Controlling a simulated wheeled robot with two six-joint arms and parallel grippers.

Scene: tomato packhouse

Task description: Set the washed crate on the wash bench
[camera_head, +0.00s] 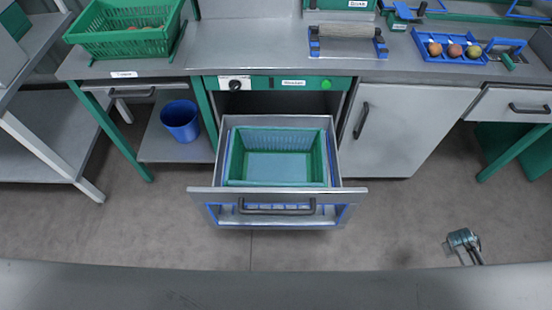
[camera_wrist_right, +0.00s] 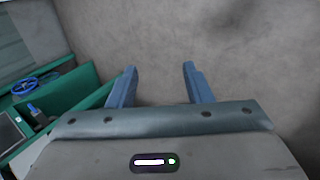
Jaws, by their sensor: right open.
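A green crate (camera_head: 319,158) sits inside the pulled-out drawer (camera_head: 337,172) of the washer under the bench, in the middle of the head view. It looks empty. The grey bench top (camera_head: 250,52) runs along the back above the washer. My right gripper (camera_head: 470,262) is low at the right of the head view, well apart from the drawer and the crate. In the right wrist view its two blue fingers (camera_wrist_right: 158,84) are spread, with only bare floor between them. My left gripper is not in view.
Another green crate (camera_head: 118,42) holding some tomatoes stands on the bench at the left. A blue tray (camera_head: 447,59) with several fruits lies at the right. A blue bin (camera_head: 181,120) stands on a lower shelf. The bench stretch between crate and roller is clear.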

